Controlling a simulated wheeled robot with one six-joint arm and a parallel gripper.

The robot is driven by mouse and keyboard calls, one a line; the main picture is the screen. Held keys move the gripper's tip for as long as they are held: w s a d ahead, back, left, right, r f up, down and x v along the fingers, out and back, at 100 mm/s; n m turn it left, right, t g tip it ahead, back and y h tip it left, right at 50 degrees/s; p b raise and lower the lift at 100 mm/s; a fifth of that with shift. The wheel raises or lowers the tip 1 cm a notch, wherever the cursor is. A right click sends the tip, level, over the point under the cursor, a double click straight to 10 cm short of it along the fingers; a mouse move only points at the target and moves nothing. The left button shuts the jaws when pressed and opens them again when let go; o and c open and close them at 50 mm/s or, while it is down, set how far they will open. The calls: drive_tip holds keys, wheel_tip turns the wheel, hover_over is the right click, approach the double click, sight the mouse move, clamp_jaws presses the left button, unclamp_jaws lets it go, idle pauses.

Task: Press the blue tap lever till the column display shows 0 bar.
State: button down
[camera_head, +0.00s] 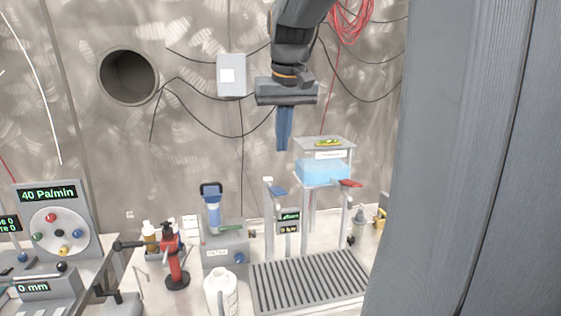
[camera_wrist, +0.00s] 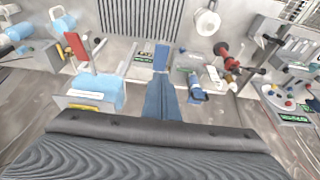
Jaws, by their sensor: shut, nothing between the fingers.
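The blue tap lever (camera_head: 279,191) sticks out from a slim post behind the slotted drain grate. In the wrist view the blue lever (camera_wrist: 161,57) shows just beyond my fingertips. My gripper (camera_head: 283,149) is shut and empty, its blue fingers pointing down above the lever with a clear gap in the head view. The fingers also show together in the wrist view (camera_wrist: 161,76). The column display (camera_head: 289,222) has green text on dark panels below the lever; its lower line is too small to read surely.
A clear tank of blue liquid (camera_head: 323,171) and a red lever (camera_head: 350,183) stand right of the blue lever. A blue filter housing (camera_head: 212,212) is to the left. The drain grate (camera_head: 308,283) is bare. A white jug (camera_head: 220,291) stands at its left edge.

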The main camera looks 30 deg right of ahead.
drive_tip(key=shift+v, duration=1.05)
drive_tip(key=shift+w+f, duration=0.1)
idle(1.2)
drive_tip(key=a+f+n+b, duration=0.1)
drive_tip(key=a+f, duration=0.2)
drive_tip(key=f, duration=0.3)
drive_tip(key=s+a+f+g+b, duration=0.1)
drive_tip(key=a+f, duration=0.3)
drive_tip(key=f, duration=0.3)
drive_tip(key=a+f+n+b, duration=0.1)
drive_tip(key=a+f, duration=0.2)
drive_tip(key=f, duration=0.3)
drive_tip(key=s+a+f+n, duration=0.1)
drive_tip(key=s+a+f, duration=0.3)
drive_tip(key=f, duration=0.3)
drive_tip(key=s+a+f+n+g+y+b, duration=0.1)
drive_tip(key=s+a+f, duration=0.3)
drive_tip(key=f, duration=0.4)
drive_tip(key=shift+s, duration=0.6)
drive_tip(key=shift+a, duration=0.1)
